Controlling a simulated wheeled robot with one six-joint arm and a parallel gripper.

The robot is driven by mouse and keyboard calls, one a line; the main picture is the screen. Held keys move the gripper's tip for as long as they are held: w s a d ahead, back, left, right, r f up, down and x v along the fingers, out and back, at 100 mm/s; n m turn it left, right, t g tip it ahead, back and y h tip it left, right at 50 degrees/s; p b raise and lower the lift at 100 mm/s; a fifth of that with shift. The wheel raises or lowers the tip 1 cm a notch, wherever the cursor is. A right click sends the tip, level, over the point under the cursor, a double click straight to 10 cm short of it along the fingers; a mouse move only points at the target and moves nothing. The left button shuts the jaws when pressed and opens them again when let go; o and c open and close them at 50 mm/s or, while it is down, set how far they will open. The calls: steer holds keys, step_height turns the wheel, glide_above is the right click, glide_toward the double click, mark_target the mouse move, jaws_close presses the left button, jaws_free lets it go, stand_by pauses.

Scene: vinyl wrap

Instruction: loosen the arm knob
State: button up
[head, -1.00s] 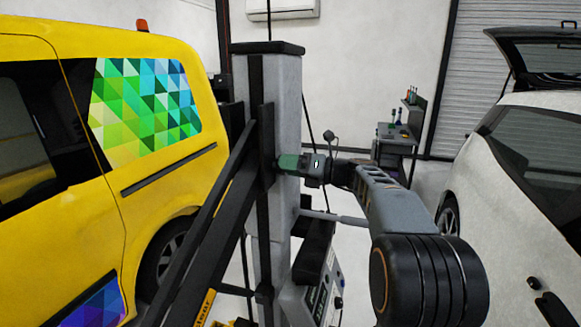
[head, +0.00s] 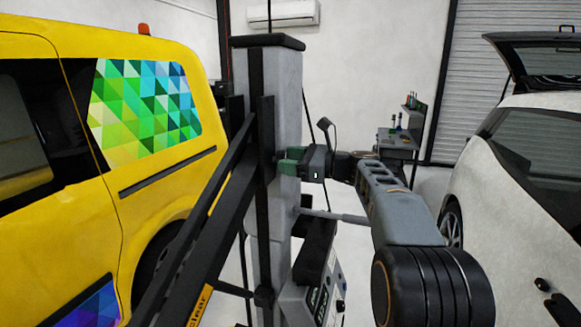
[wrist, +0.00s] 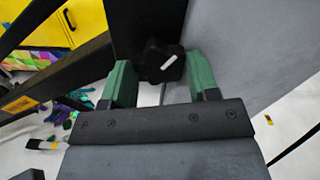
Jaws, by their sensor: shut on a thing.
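The arm knob (wrist: 160,64) is black and lobed, with a white mark on its face. In the wrist view it sits on a dark upright part, between the two green fingers of my gripper (wrist: 161,78). The fingers are shut on it, one on each side. In the head view my gripper (head: 290,160) reaches from the right to the grey and black column (head: 283,110), and the knob is hidden there behind the fingers and the column's edge.
A dark slanted beam (head: 213,215) crosses in front of the column. A yellow van (head: 60,210) with patterned panels stands on the left. A white car (head: 530,180) stands on the right. A small bench (head: 398,140) is behind.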

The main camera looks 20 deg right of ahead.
steer(key=n+b, duration=0.2)
steer(key=n, duration=0.2)
steer(key=n+b, duration=0.3)
steer(key=n, duration=0.1)
steer(key=n+b, duration=0.2)
steer(key=n, duration=0.2)
steer(key=shift+s+f, duration=0.1)
steer(key=shift+f, duration=0.15)
steer(key=shift+n, duration=0.3)
steer(key=o, duration=0.9)
steer(key=shift+r, duration=0.1)
steer(key=b+v, duration=0.1)
steer(key=v, duration=1.2)
steer(key=shift+s+d, duration=0.25)
steer(key=shift+d, duration=0.05)
